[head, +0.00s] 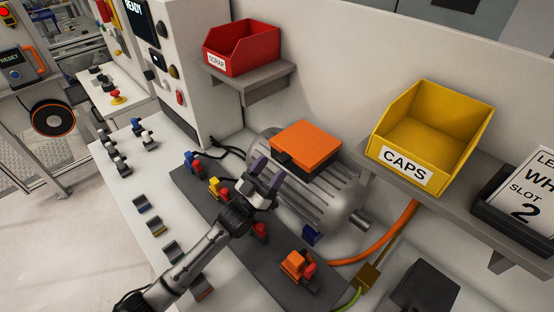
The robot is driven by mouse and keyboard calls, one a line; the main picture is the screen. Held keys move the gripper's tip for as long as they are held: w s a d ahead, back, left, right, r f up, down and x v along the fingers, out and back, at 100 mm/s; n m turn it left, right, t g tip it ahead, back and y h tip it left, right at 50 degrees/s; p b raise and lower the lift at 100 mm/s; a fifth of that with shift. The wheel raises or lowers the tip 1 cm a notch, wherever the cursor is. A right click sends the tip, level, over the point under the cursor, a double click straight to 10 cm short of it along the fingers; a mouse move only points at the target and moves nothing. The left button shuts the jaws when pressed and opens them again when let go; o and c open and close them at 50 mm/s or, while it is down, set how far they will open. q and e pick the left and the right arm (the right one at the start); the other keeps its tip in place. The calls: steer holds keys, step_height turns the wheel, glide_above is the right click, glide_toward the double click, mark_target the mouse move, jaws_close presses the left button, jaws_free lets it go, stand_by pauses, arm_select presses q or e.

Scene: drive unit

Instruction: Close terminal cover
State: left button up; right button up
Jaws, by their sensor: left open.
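The orange terminal cover (307,143) sits over the dark terminal box (290,163) on top of the grey ribbed motor (318,192). I cannot tell whether the cover is fully seated on the box. My left gripper (267,174) is open and empty, in front of the motor and just to the lower left of the cover in the head view. Its fingers appear apart from the cover and point towards the motor. Part of the motor's near side is hidden behind the gripper. My right gripper is not in view.
A dark plate (285,276) carries several coloured connectors near my left arm. A red scrap bin (241,48) and a yellow caps bin (430,132) stand on shelves behind. An orange cable (392,236) runs right of the motor. The white bench front (128,192) holds small parts.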

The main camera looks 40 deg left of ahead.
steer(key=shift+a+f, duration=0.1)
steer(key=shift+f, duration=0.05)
arm_select(q)
steer(key=v, duration=0.3)
steer(key=shift+d, duration=0.1)
stand_by(0.5)
